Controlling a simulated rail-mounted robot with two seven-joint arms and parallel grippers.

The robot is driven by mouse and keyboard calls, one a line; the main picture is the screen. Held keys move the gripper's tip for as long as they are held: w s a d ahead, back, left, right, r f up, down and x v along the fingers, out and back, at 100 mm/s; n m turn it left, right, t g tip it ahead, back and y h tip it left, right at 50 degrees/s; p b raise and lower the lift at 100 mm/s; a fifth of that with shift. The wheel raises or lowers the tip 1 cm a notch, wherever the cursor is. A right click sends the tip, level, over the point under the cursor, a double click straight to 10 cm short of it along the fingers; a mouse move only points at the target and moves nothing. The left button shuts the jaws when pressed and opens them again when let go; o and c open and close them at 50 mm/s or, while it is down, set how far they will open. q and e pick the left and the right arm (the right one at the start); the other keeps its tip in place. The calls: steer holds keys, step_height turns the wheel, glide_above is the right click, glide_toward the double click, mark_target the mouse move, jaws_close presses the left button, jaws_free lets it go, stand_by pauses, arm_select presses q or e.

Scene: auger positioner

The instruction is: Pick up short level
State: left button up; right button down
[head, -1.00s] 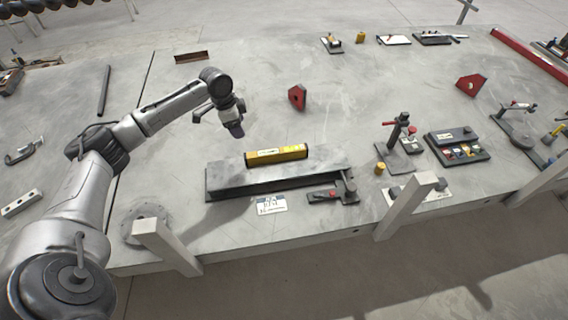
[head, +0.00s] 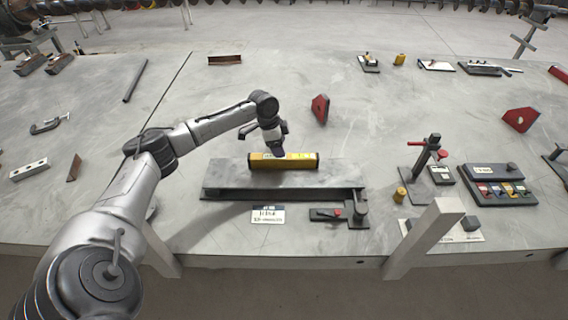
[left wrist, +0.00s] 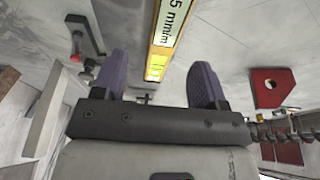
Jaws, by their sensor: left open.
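The short level is a yellow bar (head: 284,162) lying on top of a grey raised plate (head: 225,180) near the front middle of the table. My left gripper (head: 277,150) is at the level's back side, close above it and left of its middle. In the left wrist view the purple fingers of my left gripper (left wrist: 160,82) are apart, with the yellow level (left wrist: 165,45) showing between and beyond them. Nothing is held between the fingers. I cannot tell whether a finger touches the level. My right gripper is not in view.
A red angled block (head: 320,109) stands behind the level. A label card (head: 267,217) and a small black clamp device (head: 340,214) lie in front of the plate. A post stand (head: 430,165) and a tray of coloured pieces (head: 495,185) are at right.

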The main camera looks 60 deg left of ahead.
mark_target(285, 159)
arm_select(q)
steer(key=shift+x, duration=1.45)
steer(key=shift+w+f+b, duration=0.2)
steer(key=shift+f+b, duration=0.25)
steer(key=shift+f, duration=0.25)
steer(key=shift+b+x, duration=0.5)
steer(key=shift+x, duration=1.45)
steer(key=shift+a, duration=0.15)
steer(key=shift+c, duration=0.3)
steer(key=shift+c, duration=0.8)
steer(key=c, duration=0.9)
steer(key=shift+r, duration=0.1)
jaws_close()
